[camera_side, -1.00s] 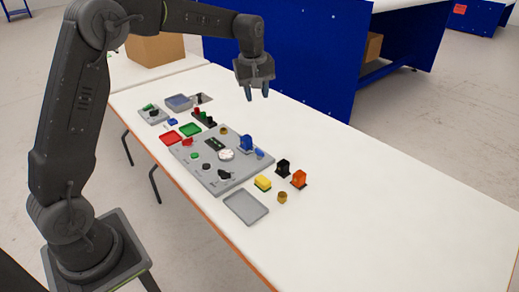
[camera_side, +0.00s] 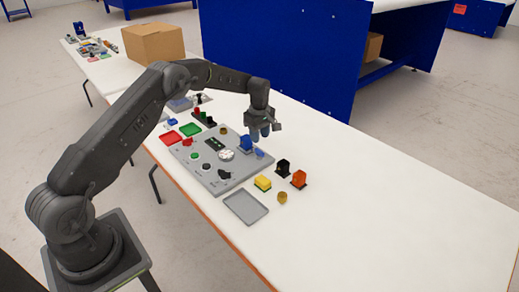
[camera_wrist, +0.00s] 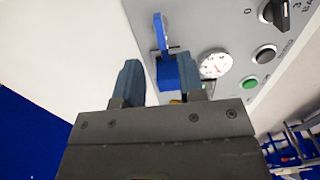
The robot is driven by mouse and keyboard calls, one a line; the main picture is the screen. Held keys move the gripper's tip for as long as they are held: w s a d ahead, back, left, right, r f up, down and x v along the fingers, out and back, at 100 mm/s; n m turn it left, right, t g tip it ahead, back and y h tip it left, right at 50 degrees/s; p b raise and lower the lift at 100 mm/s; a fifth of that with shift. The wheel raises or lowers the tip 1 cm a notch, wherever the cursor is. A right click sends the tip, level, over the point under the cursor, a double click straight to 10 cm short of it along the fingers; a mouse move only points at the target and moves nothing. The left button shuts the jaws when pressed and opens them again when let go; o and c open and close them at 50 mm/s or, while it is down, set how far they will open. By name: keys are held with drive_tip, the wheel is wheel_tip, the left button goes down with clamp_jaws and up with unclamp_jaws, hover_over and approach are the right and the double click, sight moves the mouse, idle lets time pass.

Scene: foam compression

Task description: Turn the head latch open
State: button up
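A blue fixture on the grey panel, which looks like the test head, shows in the side view (camera_side: 246,145) and in the wrist view (camera_wrist: 167,73). A small blue lever, likely the head latch, stands out from the panel beside it in the wrist view (camera_wrist: 160,32); a small blue part also shows in the side view (camera_side: 260,153). My gripper (camera_side: 260,134) is just above the blue fixture. In the wrist view my gripper (camera_wrist: 160,78) has its two fingers apart, with the blue fixture showing beyond the gap. Contact cannot be told.
The grey panel (camera_side: 212,180) carries a round white gauge (camera_side: 226,155), a green button (camera_side: 194,156) and a black knob (camera_side: 224,174). Black (camera_side: 283,167), orange (camera_side: 299,179) and yellow (camera_side: 263,183) parts stand to the right. The table's right side is clear.

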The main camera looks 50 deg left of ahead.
sight(259, 150)
wheel_tip(259, 150, down, 6)
drive_tip(key=shift+f, duration=0.2)
clamp_jaws()
idle(0.4)
